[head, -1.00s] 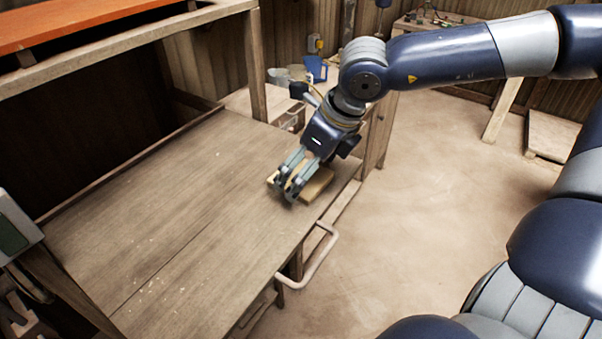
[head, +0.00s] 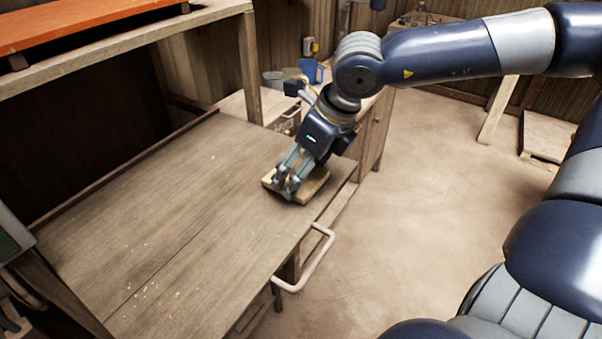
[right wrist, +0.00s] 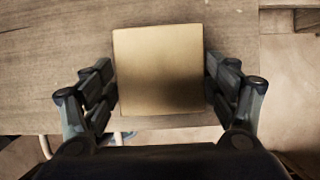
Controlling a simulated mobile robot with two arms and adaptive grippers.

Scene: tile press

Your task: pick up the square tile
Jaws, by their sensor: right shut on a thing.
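The square tile (head: 314,188) is a tan, flat block near the right edge of the wooden workbench (head: 180,220). In the right wrist view the tile (right wrist: 160,70) shows squarely between the fingers. My right gripper (head: 289,187) reaches down over the tile and is shut on it, with a finger at each side in the right wrist view (right wrist: 162,92). The fingers cover part of the tile in the head view. I cannot tell whether the tile's underside touches the bench. My left gripper is not in view.
A pale handle (head: 312,262) sticks out from the bench's right side. A shelf with an orange panel (head: 80,24) stands over the bench at the upper left. A blue container (head: 312,72) stands behind the bench. The bench top left of the tile is clear.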

